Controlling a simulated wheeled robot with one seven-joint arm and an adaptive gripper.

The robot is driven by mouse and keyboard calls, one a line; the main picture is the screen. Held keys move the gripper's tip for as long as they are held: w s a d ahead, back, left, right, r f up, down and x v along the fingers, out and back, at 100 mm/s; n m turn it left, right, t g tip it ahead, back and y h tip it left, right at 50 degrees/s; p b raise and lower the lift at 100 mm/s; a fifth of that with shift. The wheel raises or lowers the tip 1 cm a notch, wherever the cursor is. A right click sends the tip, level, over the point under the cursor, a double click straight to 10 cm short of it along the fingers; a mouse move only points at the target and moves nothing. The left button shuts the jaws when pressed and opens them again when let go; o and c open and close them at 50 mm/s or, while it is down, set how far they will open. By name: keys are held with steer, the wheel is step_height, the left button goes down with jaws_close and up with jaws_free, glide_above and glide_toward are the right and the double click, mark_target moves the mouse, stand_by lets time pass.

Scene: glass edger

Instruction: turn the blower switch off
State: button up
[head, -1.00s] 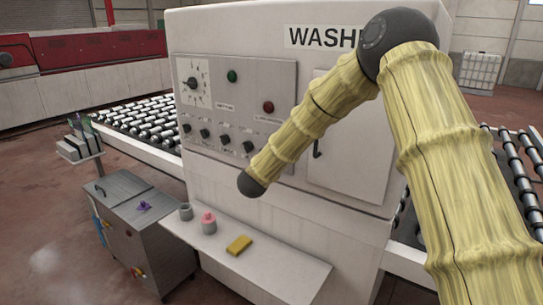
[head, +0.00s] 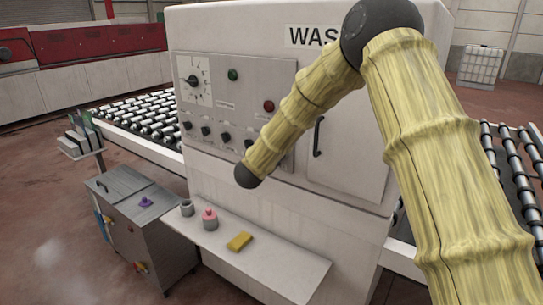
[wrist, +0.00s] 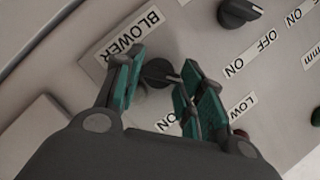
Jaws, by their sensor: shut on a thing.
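The blower switch (wrist: 158,73) is a dark rotary knob on the grey panel, beside a white BLOWER label (wrist: 128,38) in the wrist view. My gripper (wrist: 160,75) is shut on it, with one teal finger on each side of the knob. The fingers partly cover the knob, so its pointer direction is unclear. An ON label (wrist: 170,124) shows below, partly behind a finger. In the head view my arm hides the gripper; a row of dark switches (head: 205,131) runs along the bottom of the washer's control panel (head: 255,75).
Another dark knob (wrist: 238,12) with an OFF label (wrist: 268,38) sits near the gripper. Below the panel, a shelf (head: 290,270) juts out with a pink-topped jar (head: 209,218) and a yellow sponge-like block (head: 239,241). A metal cabinet (head: 150,235) stands at left.

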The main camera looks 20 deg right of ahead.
steer(key=o, duration=1)
steer(key=v, duration=1.2)
steer(key=s+f+n+g+y, duration=0.1)
steer(key=s+f+n+y, duration=0.15)
steer(key=s+f, duration=0.6)
steer(key=s+f+n+g+y, duration=0.1)
steer(key=s+f+n+g, duration=0.2)
steer(key=f, duration=1.1)
steer(key=s+f+n+y, duration=0.2)
steer(key=s+f+n, duration=0.35)
steer(key=f, duration=0.55)
steer(key=s+f+n+g+y, duration=0.1)
steer(key=s+f, duration=0.4)
steer(key=s, duration=0.7)
steer(key=s+d+f+n+g+y, duration=0.1)
steer(key=s+f+n+g, duration=0.2)
steer(key=s, duration=0.9)
steer(key=s+f+n+g+y, duration=0.1)
steer(key=s+f+g, duration=0.4)
steer(key=s, duration=0.7)
steer(key=shift+d+f+n, duration=0.2)
steer(key=shift+f+n, duration=0.6)
